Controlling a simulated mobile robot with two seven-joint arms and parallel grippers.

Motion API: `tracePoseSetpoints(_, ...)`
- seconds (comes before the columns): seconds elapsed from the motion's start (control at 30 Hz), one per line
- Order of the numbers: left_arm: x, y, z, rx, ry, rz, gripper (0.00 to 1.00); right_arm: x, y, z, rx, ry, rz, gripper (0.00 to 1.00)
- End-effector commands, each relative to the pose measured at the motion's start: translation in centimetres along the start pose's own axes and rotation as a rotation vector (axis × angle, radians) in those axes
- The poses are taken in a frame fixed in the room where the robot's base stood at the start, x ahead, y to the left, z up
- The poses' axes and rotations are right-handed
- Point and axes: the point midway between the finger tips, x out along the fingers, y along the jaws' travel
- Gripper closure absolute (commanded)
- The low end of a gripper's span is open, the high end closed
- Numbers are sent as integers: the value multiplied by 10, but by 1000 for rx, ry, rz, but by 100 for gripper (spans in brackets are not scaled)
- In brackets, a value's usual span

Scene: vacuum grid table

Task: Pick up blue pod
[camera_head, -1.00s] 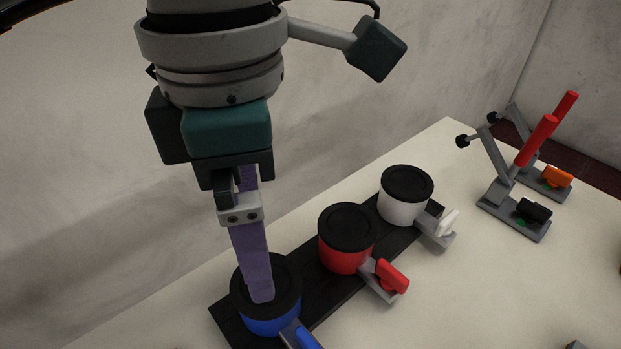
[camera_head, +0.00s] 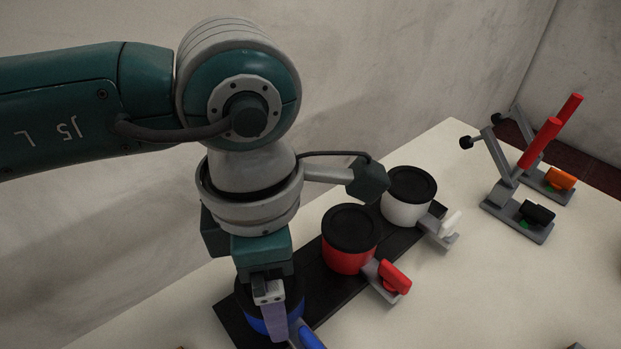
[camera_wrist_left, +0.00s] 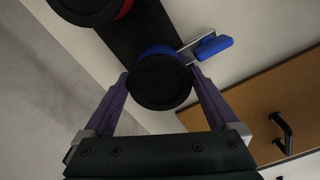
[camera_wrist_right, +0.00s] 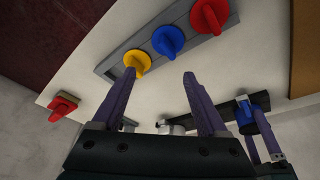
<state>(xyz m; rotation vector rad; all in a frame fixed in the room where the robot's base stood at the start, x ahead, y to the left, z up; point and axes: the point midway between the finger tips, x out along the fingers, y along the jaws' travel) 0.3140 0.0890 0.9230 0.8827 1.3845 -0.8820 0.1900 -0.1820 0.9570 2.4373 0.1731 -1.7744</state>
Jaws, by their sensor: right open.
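The blue pod (camera_head: 257,322) has a black lid and a blue lever and stands at the near end of the black rack. In the head view my left gripper (camera_head: 278,325) is low at this pod and hides much of it. In the left wrist view the pod's lid (camera_wrist_left: 160,85) lies between the two purple fingers of my left gripper (camera_wrist_left: 160,75), one on each side. Whether they press on it cannot be told. The right wrist view also shows the blue pod (camera_wrist_right: 245,117). My right gripper (camera_wrist_right: 159,75) is open and empty.
A red pod (camera_head: 346,260) and a white pod (camera_head: 402,210) stand farther along the black rack (camera_head: 322,288). Two red-handled clamps (camera_head: 516,215) stand at the right. The right wrist view shows yellow, blue and red knobs on a grey plate (camera_wrist_right: 120,58).

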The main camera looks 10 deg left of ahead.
Motion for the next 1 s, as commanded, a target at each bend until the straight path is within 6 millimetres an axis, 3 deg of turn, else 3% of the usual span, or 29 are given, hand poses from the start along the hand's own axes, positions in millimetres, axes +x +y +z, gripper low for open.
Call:
tracePoseSetpoints(0.07, 0, 0, 0, 0, 0, 0, 17, 0, 0, 0, 0, 0, 0, 24)
tracePoseSetpoints(0.73, -1, 0, 0, -1, -1, 0, 92, 0, 1, 0, -4, 0, 3, 24)
tracePoseSetpoints(1.0, -3, 1, 1, -1, -2, 1, 92, 0, 2, 0, -6, 0, 5, 24)
